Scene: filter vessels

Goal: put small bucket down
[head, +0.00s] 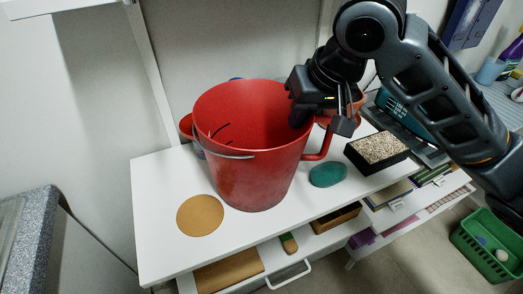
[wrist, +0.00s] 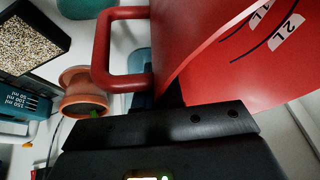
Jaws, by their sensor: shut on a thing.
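The small bucket (head: 250,170) is red, with a thin wire bail on its front and a red side handle (head: 320,147) on its right. It is upright over the white bench top; I cannot tell whether its base touches. My gripper (head: 318,112) is shut on the bucket's rim at the right. In the wrist view, the bucket wall (wrist: 210,55) runs into the jaws beside the side handle (wrist: 103,50), and dark marks with "2L" labels show inside. The fingertips are partly hidden.
A round tan disc (head: 200,215) lies left of the bucket. A teal stone-like piece (head: 328,174) and a black tray of gravel (head: 378,149) are at its right. A terracotta pot (wrist: 84,92) stands behind. An open drawer (head: 290,262) juts out below the front edge.

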